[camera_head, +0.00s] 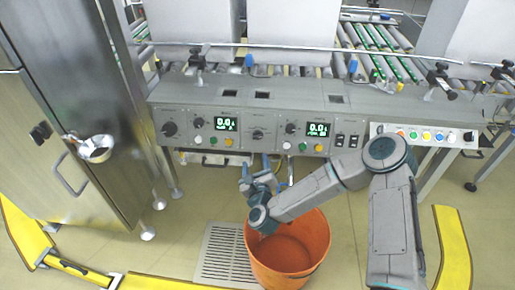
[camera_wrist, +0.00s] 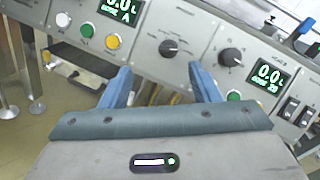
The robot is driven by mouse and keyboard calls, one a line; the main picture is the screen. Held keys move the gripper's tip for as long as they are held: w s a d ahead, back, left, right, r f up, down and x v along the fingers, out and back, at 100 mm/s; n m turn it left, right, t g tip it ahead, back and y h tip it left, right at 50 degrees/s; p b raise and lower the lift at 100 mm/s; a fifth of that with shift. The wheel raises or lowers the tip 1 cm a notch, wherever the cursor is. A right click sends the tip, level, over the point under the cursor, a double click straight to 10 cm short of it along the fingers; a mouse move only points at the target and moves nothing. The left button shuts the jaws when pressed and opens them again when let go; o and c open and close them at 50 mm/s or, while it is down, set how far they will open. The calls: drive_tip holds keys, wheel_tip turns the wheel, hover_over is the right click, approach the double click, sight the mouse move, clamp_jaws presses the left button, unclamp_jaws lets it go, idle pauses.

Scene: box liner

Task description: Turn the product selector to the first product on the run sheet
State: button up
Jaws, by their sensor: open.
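The control panel (camera_head: 345,112) carries several black knobs with labels too small to read, so I cannot tell which is the product selector. One knob stands at the far left (camera_head: 170,128), and another is in the middle (camera_head: 257,134), between the two green displays. In the wrist view the middle knob (camera_wrist: 170,47) shows ahead, between and beyond my fingertips, with a second knob (camera_wrist: 231,57) to its right. My gripper (camera_wrist: 160,70) is open and empty, apart from the panel. In the head view my gripper (camera_head: 258,172) is below the panel. I cannot make out a run sheet.
An orange bin (camera_head: 288,262) stands on the floor under my arm. A steel cabinet (camera_head: 75,90) with a metal cup stands at the left. Roller conveyors (camera_head: 375,45) and a rail lie behind the panel. A button box (camera_head: 425,136) is at the right.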

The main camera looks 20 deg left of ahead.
drive_tip(key=f+m+t+h, duration=0.1)
drive_tip(key=f+m, duration=0.1)
drive_tip(key=m, duration=0.1)
drive_tip(key=b, duration=0.3)
approach(257, 137)
drive_tip(key=shift+h, duration=0.3)
drive_tip(key=x, duration=0.8)
drive_tip(key=shift+a+r, duration=0.1)
drive_tip(key=shift+a, duration=0.1)
drive_tip(key=c, duration=1)
